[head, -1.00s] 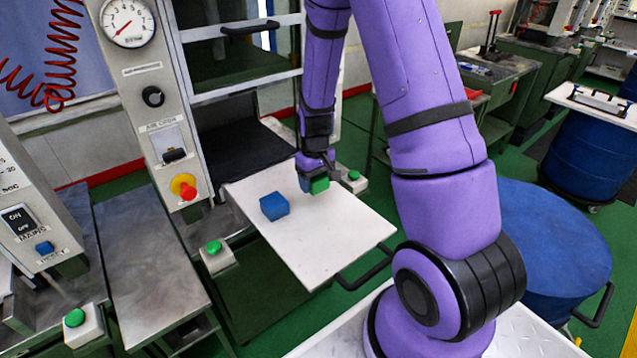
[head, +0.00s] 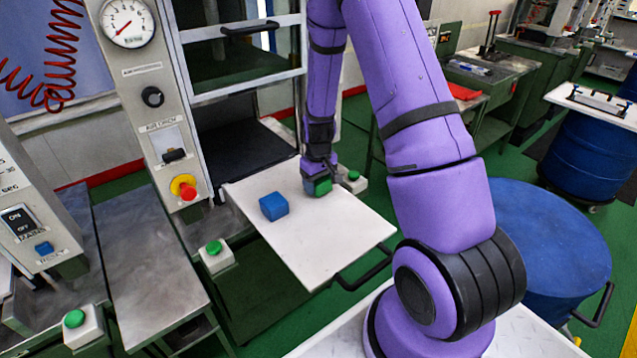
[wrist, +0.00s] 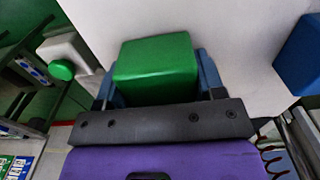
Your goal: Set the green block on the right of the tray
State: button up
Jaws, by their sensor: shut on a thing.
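The green block (head: 319,187) is between the fingers of my gripper (head: 319,180), over the right part of the white tray (head: 335,228) in the head view. In the wrist view the green block (wrist: 156,68) fills the space between the blue-grey fingers, and my gripper (wrist: 157,80) is shut on it. The block is at or very close to the tray surface; I cannot tell whether it touches. A blue block (head: 273,206) sits on the tray to the left, and its edge shows in the wrist view (wrist: 301,55).
Green push buttons stand beside the tray, one at its right back (head: 353,176) and one at its left (head: 214,249). A black handle (head: 364,270) sticks out at the tray's front. The tray's front half is clear.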

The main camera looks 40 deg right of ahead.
jog(key=o, duration=1.4)
jog(key=shift+f, duration=0.1)
jog(key=s+a+r+t, duration=0.1)
jog(key=a+r, duration=0.1)
jog(key=r, duration=0.9)
jog(key=s+a+r, duration=0.2)
jog(key=r, duration=0.9)
jog(key=s+a+r+t, duration=0.2)
jog(key=s+a+r, duration=0.2)
jog(key=s+r, duration=0.4)
jog(key=s+a+r+t, duration=0.2)
jog(key=s+a+r, duration=0.3)
jog(key=s+r, duration=0.4)
jog(key=s, duration=0.6)
jog(key=shift+s, duration=0.3)
